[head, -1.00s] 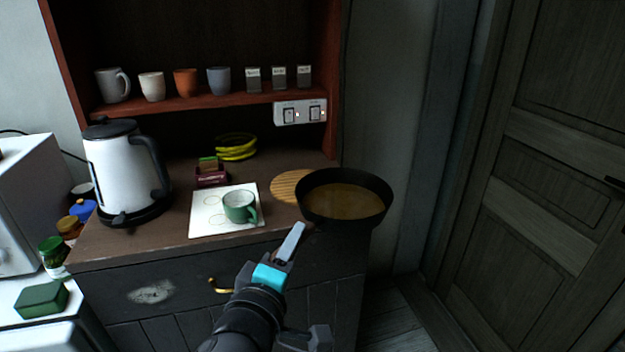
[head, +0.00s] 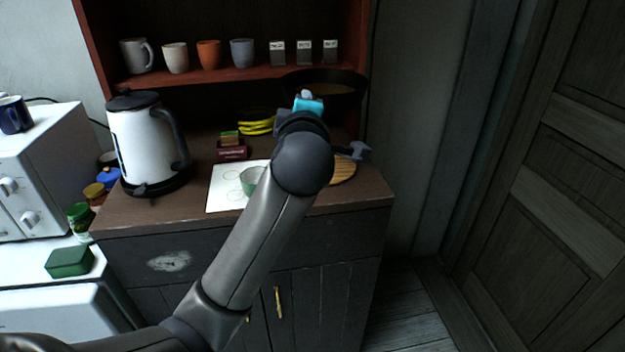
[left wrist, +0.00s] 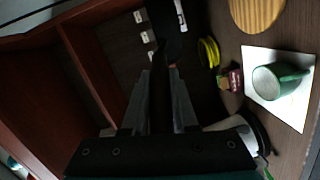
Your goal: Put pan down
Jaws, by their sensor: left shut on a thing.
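The dark pan (head: 345,88) with brownish contents is in the upper middle of the head view, in front of the lower shelf and above the counter. My left gripper (head: 306,95) is shut on the pan's handle; my arm hides much of the handle. In the left wrist view the dark handle (left wrist: 160,95) runs between the fingers of my left gripper (left wrist: 160,88). The round wooden board (head: 345,170) lies on the counter below the pan, partly hidden by my wrist; it also shows in the left wrist view (left wrist: 257,12). My right gripper is not in view.
A green cup (head: 252,180) stands on a white mat (head: 222,196), partly behind my arm. Mugs and small packets line the shelf (head: 200,82).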

